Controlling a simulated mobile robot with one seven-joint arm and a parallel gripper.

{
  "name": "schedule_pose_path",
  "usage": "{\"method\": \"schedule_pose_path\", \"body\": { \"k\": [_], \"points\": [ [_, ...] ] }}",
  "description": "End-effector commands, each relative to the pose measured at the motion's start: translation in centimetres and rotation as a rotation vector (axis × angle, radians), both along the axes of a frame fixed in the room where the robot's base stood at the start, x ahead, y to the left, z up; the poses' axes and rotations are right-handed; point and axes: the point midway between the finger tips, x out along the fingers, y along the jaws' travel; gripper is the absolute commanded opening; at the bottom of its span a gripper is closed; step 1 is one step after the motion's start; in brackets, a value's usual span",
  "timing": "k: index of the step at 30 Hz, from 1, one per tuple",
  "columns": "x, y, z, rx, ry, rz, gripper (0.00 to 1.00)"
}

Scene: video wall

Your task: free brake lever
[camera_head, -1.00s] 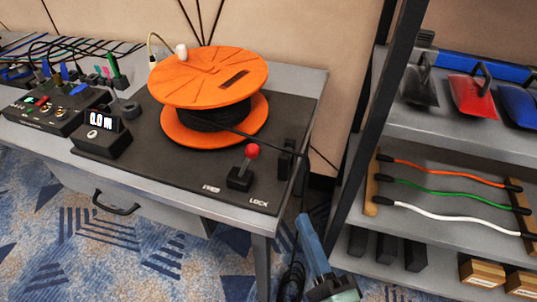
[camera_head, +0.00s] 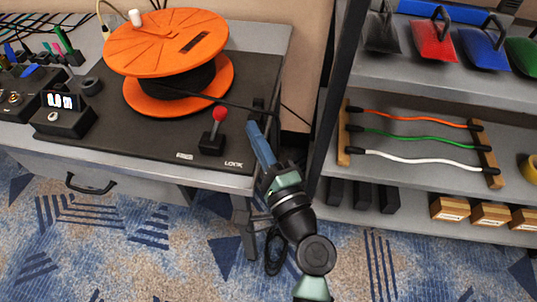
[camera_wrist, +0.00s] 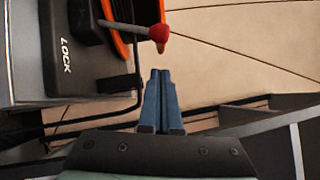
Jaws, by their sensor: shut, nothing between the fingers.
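The brake lever (camera_head: 216,126) is a short stick with a red ball knob on a black base, at the front of the black board. The base sits between a worn label on its left and the word LOCK on its right. In the wrist view the lever's red knob (camera_wrist: 159,33) shows at top centre, beyond the fingertips. My gripper (camera_head: 254,128) has blue fingers pressed together and empty. It is to the right of the lever, by the board's right edge, apart from the knob. In the wrist view my gripper (camera_wrist: 160,73) points toward the knob.
An orange cable reel (camera_head: 168,45) stands on the board behind the lever, its black cable running right to a black guide (camera_head: 258,108). A small display box (camera_head: 63,115) is at left. A shelf rack (camera_head: 335,90) stands close on the right. Floor in front is clear.

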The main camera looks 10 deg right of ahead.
Motion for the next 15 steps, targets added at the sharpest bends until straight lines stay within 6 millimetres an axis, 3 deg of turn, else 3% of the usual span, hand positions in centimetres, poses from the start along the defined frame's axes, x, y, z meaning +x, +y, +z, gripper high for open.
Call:
{"method": "schedule_pose_path", "body": {
  "k": [1, 6, 15],
  "points": [
    [0.3, 1.1, 0.4, 0.001, 0.001, 0.007, 0.00],
    [1.1, 2.6, 0.8, 0.001, 0.001, 0.005, 0.00],
    [1.3, 3.2, 0.8, 0.000, 0.002, 0.002, 0.00]
  ]
}}
